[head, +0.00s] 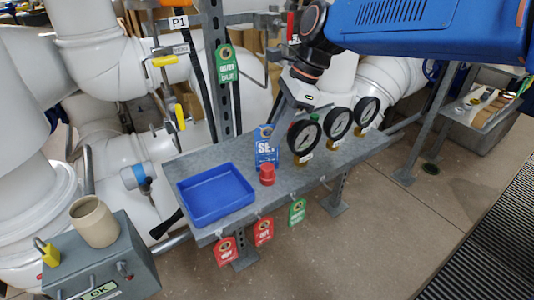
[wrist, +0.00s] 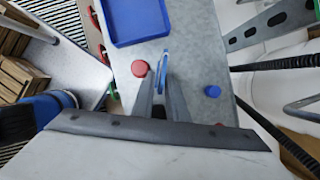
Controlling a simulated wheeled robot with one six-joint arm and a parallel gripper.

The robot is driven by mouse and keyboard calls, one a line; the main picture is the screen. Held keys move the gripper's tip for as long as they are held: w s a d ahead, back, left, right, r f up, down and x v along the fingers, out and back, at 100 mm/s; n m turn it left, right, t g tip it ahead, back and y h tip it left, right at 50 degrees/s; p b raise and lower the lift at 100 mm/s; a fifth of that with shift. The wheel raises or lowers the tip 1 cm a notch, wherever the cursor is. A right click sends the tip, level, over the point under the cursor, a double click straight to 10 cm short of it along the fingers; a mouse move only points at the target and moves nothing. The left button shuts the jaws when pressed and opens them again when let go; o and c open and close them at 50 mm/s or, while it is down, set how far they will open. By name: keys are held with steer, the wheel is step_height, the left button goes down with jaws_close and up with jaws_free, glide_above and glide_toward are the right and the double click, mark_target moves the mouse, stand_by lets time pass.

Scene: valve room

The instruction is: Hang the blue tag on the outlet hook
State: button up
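The blue tag (head: 266,148) is upright just above or on the grey bench top, left of the gauges; I cannot tell if its lower edge touches. My gripper (head: 272,122) comes down on its upper part from the right. In the wrist view the tag (wrist: 163,70) shows nearly edge-on between the two fingers of my gripper (wrist: 161,88), which close on it. A green tag (head: 226,65) hangs on the upright metal post; its lettering is hard to read. I cannot single out the outlet hook with certainty.
A blue tray (head: 215,194) and a red cap (head: 267,174) stand on the bench (head: 330,165). Several black-rimmed gauges (head: 304,137) stand at right. Red tags (head: 264,231) and a green tag (head: 297,211) hang along the front edge. White pipes and yellow locks (head: 165,60) lie behind.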

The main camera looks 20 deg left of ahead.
mark_target(260, 165)
steer(key=shift+x, duration=3)
steer(key=shift+w+d, duration=0.1)
jaws_close()
step_height(260, 165, up, 7)
steer(key=shift+f, duration=0.1)
steer(key=s+d, duration=1.1)
steer(key=d, duration=0.2)
steer(key=shift+s+d, duration=0.35)
steer(key=shift+s, duration=0.05)
steer(key=shift+s, duration=0.1)
